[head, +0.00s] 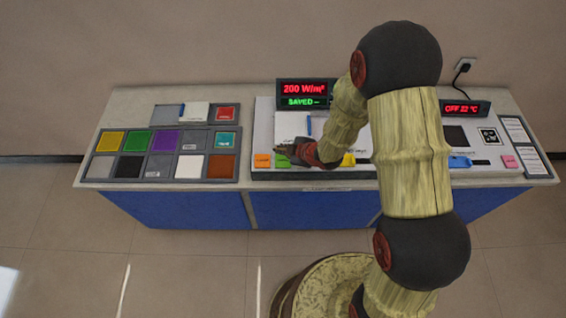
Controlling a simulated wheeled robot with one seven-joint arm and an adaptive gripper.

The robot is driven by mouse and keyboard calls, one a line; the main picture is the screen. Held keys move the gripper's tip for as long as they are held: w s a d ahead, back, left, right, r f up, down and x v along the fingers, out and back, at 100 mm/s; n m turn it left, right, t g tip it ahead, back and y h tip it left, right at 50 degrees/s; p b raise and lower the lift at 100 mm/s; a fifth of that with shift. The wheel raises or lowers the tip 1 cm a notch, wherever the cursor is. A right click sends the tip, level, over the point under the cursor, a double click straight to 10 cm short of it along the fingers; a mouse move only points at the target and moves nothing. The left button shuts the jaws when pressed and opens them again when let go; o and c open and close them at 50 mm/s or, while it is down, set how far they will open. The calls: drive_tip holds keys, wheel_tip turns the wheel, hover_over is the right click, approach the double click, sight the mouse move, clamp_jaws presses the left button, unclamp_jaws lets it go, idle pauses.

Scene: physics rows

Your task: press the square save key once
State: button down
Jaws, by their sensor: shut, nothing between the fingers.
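A white console panel (265,130) on the bench carries a row of small coloured keys along its front: an orange key (262,161), a green key (282,162), a yellow key (348,160), a blue key (459,162) and a pink key (510,161). Their labels are too small to read, so I cannot tell which is the save key. A display (304,94) behind reads "200 W/m²" in red and "SAVED --" in green. My gripper (277,148) is shut and empty, pointing left over the panel by the green key. I cannot tell whether it touches anything. My arm hides part of the panel.
A grey tray of coloured tiles (161,182) lies on the left of the bench, with a smaller tray (209,125) behind. A second display (464,108) reads "OFF 22 °C". A framed card (525,150) is at right.

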sight(282, 162)
drive_tip(key=shift+f+b, duration=1.55)
drive_tip(key=shift+f, duration=0.75)
drive_tip(key=shift+f, duration=0.15)
drive_tip(key=shift+f+b, duration=0.25)
drive_tip(key=shift+b, duration=0.2)
drive_tip(key=shift+f+b, duration=0.45)
drive_tip(key=shift+r, duration=0.15)
drive_tip(key=shift+r+p, duration=0.65)
drive_tip(key=shift+r, duration=0.1)
drive_tip(key=shift+r+p, duration=1.8)
drive_tip(key=shift+r, duration=0.75)
